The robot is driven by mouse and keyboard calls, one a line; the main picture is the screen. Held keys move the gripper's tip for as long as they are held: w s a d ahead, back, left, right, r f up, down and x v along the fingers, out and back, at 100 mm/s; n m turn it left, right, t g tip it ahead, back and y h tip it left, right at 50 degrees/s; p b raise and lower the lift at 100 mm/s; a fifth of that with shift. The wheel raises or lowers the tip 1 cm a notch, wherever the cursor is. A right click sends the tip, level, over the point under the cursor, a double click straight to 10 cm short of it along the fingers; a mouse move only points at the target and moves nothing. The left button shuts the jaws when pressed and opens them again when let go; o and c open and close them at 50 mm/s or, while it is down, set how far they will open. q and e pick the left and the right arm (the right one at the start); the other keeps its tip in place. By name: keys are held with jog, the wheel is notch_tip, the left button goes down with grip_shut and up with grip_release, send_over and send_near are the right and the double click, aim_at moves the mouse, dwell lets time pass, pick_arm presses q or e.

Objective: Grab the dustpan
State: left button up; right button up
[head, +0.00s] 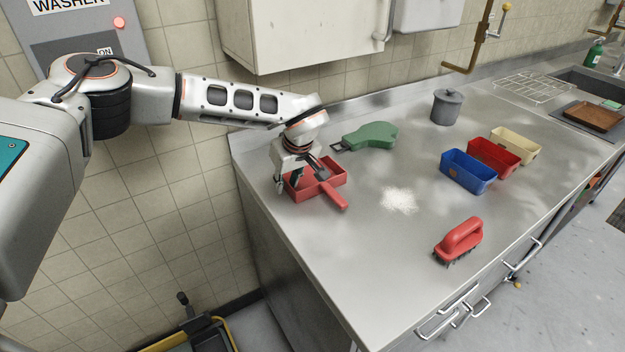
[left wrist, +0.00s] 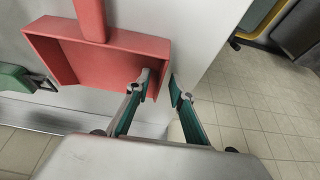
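The red dustpan (head: 335,168) lies on the steel counter, its handle (head: 332,193) pointing toward the counter's front. In the left wrist view the dustpan (left wrist: 110,60) fills the upper left, and its handle runs out of the top. My left gripper (head: 288,184) is over the dustpan's left end. In the left wrist view my left gripper (left wrist: 164,86) has its fingers apart with nothing clamped. One fingertip overlaps the pan's inside and the other shows beyond its side wall; contact cannot be told. My right gripper is out of view.
A green flat object (head: 375,135) lies behind the dustpan. White powder (head: 398,200) and a red brush (head: 459,240) are to the right. A grey canister (head: 446,107) and blue (head: 466,172), red (head: 493,156) and cream (head: 516,145) bins stand farther right. A cabinet (head: 300,35) hangs above.

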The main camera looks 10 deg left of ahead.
pick_arm(q)
grip_shut()
